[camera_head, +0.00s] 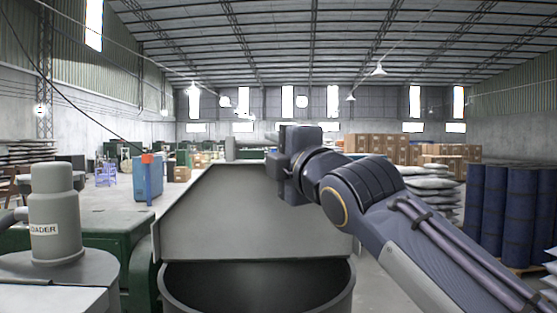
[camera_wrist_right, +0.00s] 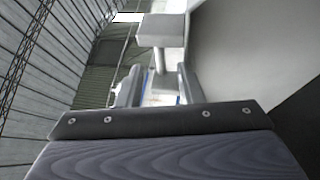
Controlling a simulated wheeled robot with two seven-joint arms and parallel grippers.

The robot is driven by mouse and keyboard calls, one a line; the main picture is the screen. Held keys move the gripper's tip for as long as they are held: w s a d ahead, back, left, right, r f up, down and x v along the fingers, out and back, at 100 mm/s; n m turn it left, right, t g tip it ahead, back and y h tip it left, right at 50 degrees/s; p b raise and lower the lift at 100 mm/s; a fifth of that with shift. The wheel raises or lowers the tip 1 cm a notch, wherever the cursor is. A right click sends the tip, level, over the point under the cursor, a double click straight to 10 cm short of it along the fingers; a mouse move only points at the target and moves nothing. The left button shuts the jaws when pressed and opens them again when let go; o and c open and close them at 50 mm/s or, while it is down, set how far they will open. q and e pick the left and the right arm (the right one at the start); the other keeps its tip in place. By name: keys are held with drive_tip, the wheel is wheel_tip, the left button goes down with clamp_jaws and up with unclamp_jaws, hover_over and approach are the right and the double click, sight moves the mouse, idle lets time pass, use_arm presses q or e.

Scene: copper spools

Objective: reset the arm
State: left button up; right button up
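My right arm comes in from the right in the head view. Its dark gripper (camera_head: 290,165) is raised in front of the grey sloping chute, over the chute's right side. Its fingertips do not show clearly there. In the right wrist view the gripper (camera_wrist_right: 158,86) has its two fingers apart, with nothing held between them. My left arm and gripper are not in view. No copper spool can be made out.
The grey chute (camera_head: 225,215) stands ahead, with a dark round bin (camera_head: 258,290) below it. A grey loader machine (camera_head: 55,215) is at left, beside green machinery (camera_head: 115,235). Blue drums (camera_head: 510,210), white sacks (camera_head: 430,195) and cartons (camera_head: 395,148) stand at right.

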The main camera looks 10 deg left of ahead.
drive_tip(key=s+d+f+m+g+h, duration=0.3)
drive_tip(key=d+f+m+h, duration=0.4)
drive_tip(key=d+f+m, duration=1.1)
drive_tip(key=s+d+f+m+g+h, duration=0.1)
drive_tip(key=s+d+f+g, duration=0.1)
drive_tip(key=s+d+f, duration=0.45)
drive_tip(key=s+d+f+m+g+h, duration=0.1)
drive_tip(key=s+d+f, duration=0.2)
drive_tip(key=d+f, duration=0.65)
drive_tip(key=s+a+f+m+g, duration=0.1)
drive_tip(key=s+f+m+g, duration=0.3)
drive_tip(key=s+f+m, duration=0.4)
drive_tip(key=s+f, duration=0.7)
drive_tip(key=f, duration=0.1)
drive_tip(key=shift+a+f, duration=0.25)
drive_tip(key=shift+a, duration=0.05)
drive_tip(key=shift+s, duration=0.15)
